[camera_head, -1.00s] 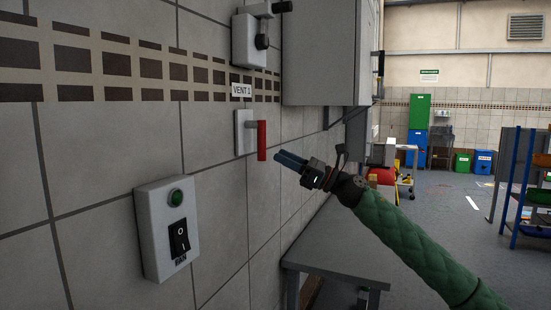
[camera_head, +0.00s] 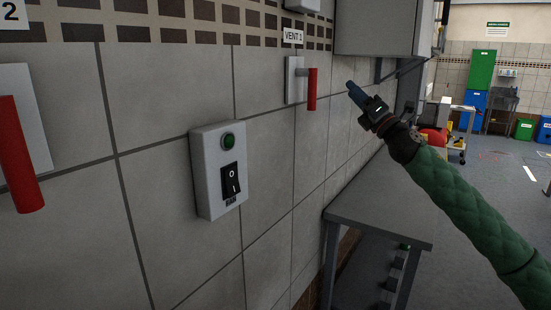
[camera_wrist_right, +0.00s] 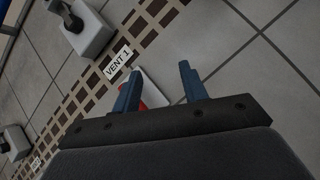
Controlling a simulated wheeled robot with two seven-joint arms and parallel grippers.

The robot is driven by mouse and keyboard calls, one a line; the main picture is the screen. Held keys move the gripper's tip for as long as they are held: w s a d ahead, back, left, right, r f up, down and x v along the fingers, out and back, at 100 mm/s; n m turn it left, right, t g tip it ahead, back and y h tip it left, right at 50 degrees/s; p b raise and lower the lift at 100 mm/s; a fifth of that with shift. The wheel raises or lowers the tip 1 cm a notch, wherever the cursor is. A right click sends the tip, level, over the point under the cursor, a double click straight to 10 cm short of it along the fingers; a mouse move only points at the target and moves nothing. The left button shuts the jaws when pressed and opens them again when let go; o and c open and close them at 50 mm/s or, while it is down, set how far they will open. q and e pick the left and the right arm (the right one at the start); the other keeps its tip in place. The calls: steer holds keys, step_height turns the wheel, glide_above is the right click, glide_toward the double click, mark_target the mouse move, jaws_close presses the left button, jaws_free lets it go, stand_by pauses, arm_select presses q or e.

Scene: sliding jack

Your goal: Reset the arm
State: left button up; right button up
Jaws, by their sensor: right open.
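My right arm in its green sleeve comes in from the right in the head view. Its gripper (camera_head: 354,90) is held up to the right of the red lever (camera_head: 312,90) under a vent label, apart from it. In the right wrist view the gripper's two blue fingers (camera_wrist_right: 158,88) are spread with nothing between them. Part of a red lever (camera_wrist_right: 146,102) and its white plate (camera_wrist_right: 155,92) show behind the left finger. The label there reads VENT 1 (camera_wrist_right: 118,62). My left gripper is not in view.
A FAN switch box (camera_head: 220,170) with a green button is on the tiled wall. Another red lever (camera_head: 18,155) is at the far left. A grey cabinet (camera_head: 383,28) hangs above, and a grey table (camera_head: 385,215) stands below my arm. Open floor lies at the right.

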steer(key=s+d+r+m+t+h, duration=0.1)
steer(key=d+m+t+h, duration=0.15)
steer(key=m+h, duration=0.75)
steer(key=s+d+m+t+h, duration=0.25)
steer(key=m+h, duration=0.55)
steer(key=m, duration=0.5)
steer(key=s+a+f+m+g+y+p, duration=0.1)
steer(key=s+a+f+m+g, duration=0.35)
steer(key=f, duration=1.05)
steer(key=s+a+f+m+g, duration=0.1)
steer(key=s+f+g, duration=0.4)
steer(key=s+f, duration=0.7)
steer(key=s+a+f+m+g+y+p, duration=0.1)
steer(key=s+a+f+m+g, duration=0.3)
steer(key=f, duration=1.4)
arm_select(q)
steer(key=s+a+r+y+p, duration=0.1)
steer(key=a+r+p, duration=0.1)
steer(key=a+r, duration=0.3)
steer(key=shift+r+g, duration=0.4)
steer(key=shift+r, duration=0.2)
arm_select(e)
steer(key=s+a+f+g, duration=0.2)
steer(key=s+f+g, duration=0.2)
steer(key=s+f, duration=0.8)
steer(key=s+a+f+m+g+y, duration=0.1)
steer(key=s+f+g, duration=0.3)
steer(key=s+f, duration=0.8)
steer(key=s, duration=0.7)
steer(key=shift+s+a, duration=0.4)
